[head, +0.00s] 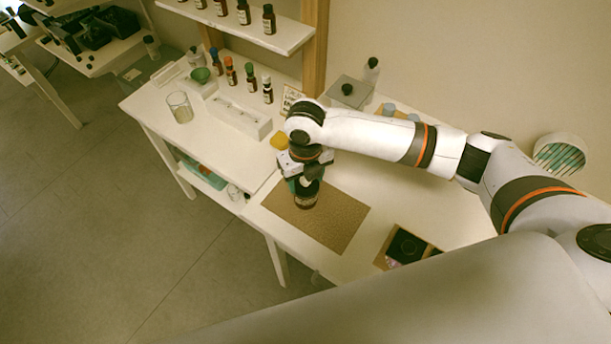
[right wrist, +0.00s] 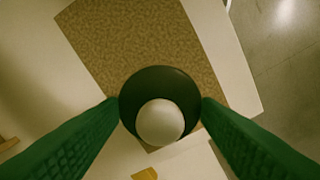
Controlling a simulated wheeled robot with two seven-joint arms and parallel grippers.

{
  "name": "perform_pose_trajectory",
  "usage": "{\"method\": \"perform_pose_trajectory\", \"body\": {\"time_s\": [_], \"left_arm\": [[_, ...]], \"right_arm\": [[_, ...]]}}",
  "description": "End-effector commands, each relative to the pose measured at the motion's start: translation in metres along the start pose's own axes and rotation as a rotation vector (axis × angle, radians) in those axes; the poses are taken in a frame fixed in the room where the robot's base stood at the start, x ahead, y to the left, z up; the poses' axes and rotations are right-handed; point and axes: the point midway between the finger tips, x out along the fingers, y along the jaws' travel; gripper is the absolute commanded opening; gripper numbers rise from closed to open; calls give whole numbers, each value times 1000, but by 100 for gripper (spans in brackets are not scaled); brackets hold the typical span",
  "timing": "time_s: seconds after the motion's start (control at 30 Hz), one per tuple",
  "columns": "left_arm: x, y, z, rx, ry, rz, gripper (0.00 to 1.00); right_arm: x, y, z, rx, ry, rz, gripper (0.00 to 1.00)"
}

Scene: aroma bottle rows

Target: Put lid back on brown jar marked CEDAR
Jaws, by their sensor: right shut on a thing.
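A dark brown jar (head: 306,200) stands on the brown cork mat (head: 337,221); no marking on it is readable. My right gripper (head: 305,182) is directly over the jar, pointing down. In the right wrist view its two green fingers (right wrist: 160,112) are shut on a dark round lid (right wrist: 160,82) with a pale round knob (right wrist: 160,122). The lid hides whatever is beneath it in that view. The gripper partly covers the jar's top in the head view. I cannot tell whether the lid touches the jar. My left gripper is not in view.
A dark open box (head: 406,247) sits at the mat's right. A yellow item (head: 279,141) lies behind the gripper. A white rack (head: 238,116), a glass beaker (head: 180,107) and several small bottles stand at left. A shelf (head: 245,28) with bottles is above.

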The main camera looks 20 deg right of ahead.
Motion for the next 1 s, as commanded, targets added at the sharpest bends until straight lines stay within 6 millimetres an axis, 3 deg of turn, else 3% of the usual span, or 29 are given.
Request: {"method": "perform_pose_trajectory", "body": {"time_s": [1.0], "left_arm": [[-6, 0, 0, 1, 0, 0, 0]], "right_arm": [[0, 0, 0, 0, -1, 0, 35]]}}
